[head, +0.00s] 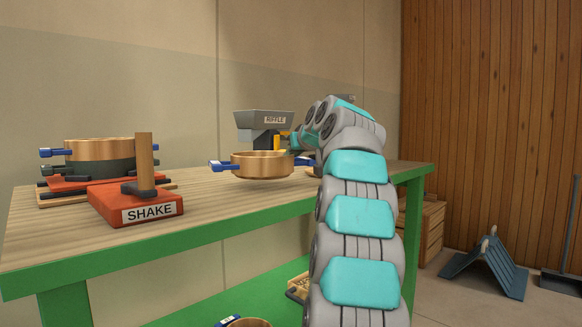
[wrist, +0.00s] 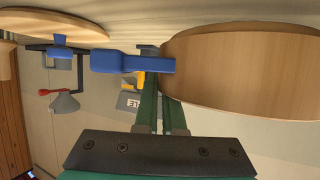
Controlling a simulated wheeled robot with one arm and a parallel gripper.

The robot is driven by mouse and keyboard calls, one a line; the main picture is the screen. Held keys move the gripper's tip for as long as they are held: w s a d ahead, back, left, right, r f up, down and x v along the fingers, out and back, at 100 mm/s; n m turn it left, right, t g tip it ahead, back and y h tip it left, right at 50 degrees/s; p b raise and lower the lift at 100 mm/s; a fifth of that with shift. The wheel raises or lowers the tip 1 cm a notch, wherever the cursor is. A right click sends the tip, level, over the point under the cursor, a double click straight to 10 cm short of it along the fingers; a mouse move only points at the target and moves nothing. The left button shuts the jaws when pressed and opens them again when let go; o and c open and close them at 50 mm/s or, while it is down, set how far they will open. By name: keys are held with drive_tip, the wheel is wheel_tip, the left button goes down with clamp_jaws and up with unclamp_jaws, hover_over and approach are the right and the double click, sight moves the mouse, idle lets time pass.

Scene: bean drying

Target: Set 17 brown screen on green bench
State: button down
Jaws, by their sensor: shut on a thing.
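A round brown screen (head: 262,165) with blue handles is over the wooden top of the green bench (head: 240,231), near the riffle. My gripper (head: 304,160) is shut on the screen's right-hand blue handle. In the wrist view, the green fingers of my gripper (wrist: 161,100) meet that blue handle (wrist: 133,63), and the brown screen wall (wrist: 245,70) fills the right side. The screen looks level and close to the bench top; I cannot tell whether it touches. No number is readable on it. My arm hides part of the bench behind it.
A red shaker (head: 135,204) marked SHAKE stands at left, with a screen stack (head: 100,152) behind it. A grey riffle hopper (head: 264,120) stands behind the held screen. A flat round wooden thing (wrist: 50,22) lies nearby. Bare bench top shows between shaker and screen.

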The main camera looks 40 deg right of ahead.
drive_tip(key=shift+f+b, duration=0.35)
drive_tip(key=shift+f, duration=1.05)
drive_tip(key=shift+f, duration=0.1)
drive_tip(key=c, duration=1)
unclamp_jaws()
drive_tip(key=v, duration=1.1)
drive_tip(key=shift+s+a+r, duration=0.1)
drive_tip(key=shift+s+r, duration=0.2)
drive_tip(key=shift+s, duration=0.2)
